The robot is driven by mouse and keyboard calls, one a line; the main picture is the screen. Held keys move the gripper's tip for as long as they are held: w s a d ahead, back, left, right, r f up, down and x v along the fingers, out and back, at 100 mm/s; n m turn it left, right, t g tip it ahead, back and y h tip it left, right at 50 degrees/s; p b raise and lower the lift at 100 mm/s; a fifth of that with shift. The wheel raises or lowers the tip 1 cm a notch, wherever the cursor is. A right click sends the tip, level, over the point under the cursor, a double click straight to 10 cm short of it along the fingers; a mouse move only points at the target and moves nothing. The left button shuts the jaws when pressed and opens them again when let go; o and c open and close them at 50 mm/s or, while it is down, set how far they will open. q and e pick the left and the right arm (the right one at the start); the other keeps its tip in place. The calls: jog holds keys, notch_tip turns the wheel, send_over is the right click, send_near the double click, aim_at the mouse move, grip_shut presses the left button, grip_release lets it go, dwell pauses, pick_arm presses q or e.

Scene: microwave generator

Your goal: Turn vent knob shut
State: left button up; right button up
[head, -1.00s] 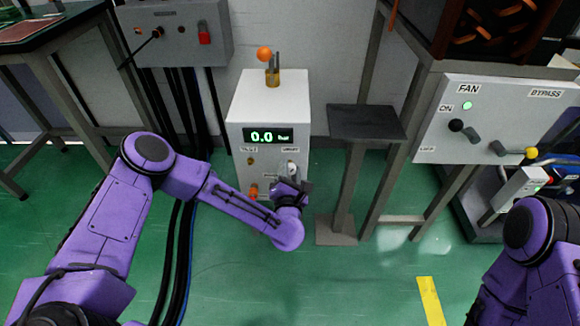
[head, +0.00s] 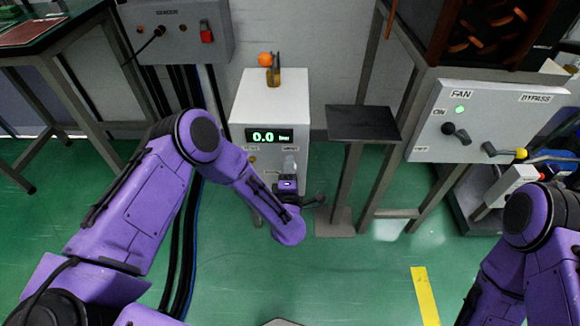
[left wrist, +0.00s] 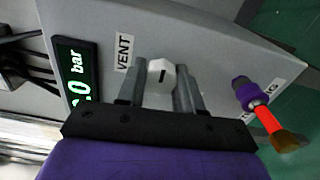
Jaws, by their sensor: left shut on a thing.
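The white box (head: 270,96) stands on the floor by the wall with a green display reading 0.0 bar. Its VENT label and pale vent knob (left wrist: 160,76) show in the left wrist view. My left gripper (head: 288,182) is at the box's front; in the left wrist view its two grey fingers (left wrist: 162,90) are shut on the knob, one on each side. A short dark mark shows on the knob's face. In the head view my wrist largely hides the knob. Of my right arm only purple links show; its gripper is out of view.
In the left wrist view a red-orange handle (left wrist: 266,118) sticks out beside my fingers. A dark-topped stand (head: 363,123) is just right of the box, and the FAN and BYPASS panel (head: 480,120) is farther right. Green floor in front is clear.

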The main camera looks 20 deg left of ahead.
pick_arm(q)
jog(key=shift+s+a+f+m, duration=0.1)
jog(key=shift+a+f+m, duration=0.1)
jog(key=shift+m, duration=0.3)
jog(key=o, duration=1)
jog(key=shift+r, duration=0.1)
jog(key=shift+o, duration=0.2)
jog(key=shift+d, duration=0.1)
jog(key=p+v, duration=0.2)
jog(key=v, duration=0.8)
jog(key=shift+s, duration=0.25)
